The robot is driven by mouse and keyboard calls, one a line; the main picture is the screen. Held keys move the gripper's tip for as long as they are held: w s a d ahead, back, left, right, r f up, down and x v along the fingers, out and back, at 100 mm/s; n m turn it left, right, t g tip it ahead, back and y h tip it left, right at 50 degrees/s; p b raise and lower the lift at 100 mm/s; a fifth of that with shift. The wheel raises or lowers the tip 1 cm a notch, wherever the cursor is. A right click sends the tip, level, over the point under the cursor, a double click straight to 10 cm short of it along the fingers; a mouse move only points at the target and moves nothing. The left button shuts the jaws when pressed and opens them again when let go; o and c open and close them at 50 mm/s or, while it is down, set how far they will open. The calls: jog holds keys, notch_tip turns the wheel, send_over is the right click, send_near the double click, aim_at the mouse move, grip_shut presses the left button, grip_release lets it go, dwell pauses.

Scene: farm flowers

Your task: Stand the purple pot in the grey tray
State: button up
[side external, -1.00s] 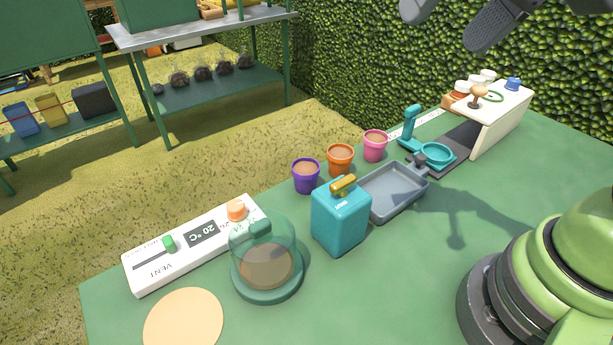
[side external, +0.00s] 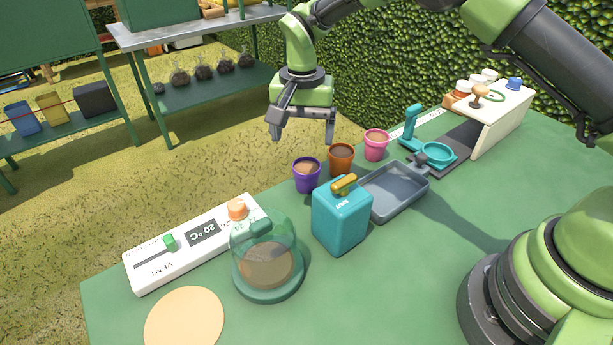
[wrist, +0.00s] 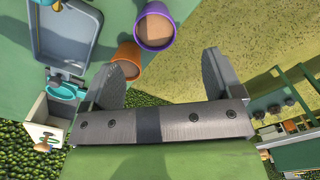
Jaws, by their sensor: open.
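The purple pot (side external: 307,176), filled with brown soil, stands upright on the green table at its far edge, left of the orange pot. It also shows in the wrist view (wrist: 166,46), ahead of the fingers. The grey tray (side external: 411,200) lies right of and nearer than the pots, and looks empty. In the wrist view the tray (wrist: 92,57) is at the upper left. My gripper (side external: 303,136) is open and empty, above the purple and orange pots. In the wrist view my gripper (wrist: 168,68) has its fingers spread wide, apart from the purple pot.
The orange pot (side external: 341,161) and pink pot (side external: 376,147) stand close to the right of the purple pot. A teal can (side external: 340,220) stands just in front, beside the tray. A glass dome (side external: 266,250) and control panel (side external: 195,245) are at the left.

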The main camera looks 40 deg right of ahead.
aim_at(306, 171)
jog(key=f, duration=0.8)
jog(key=shift+s+d+f, duration=0.25)
jog(key=c, duration=1.1)
jog(key=shift+r, duration=0.1)
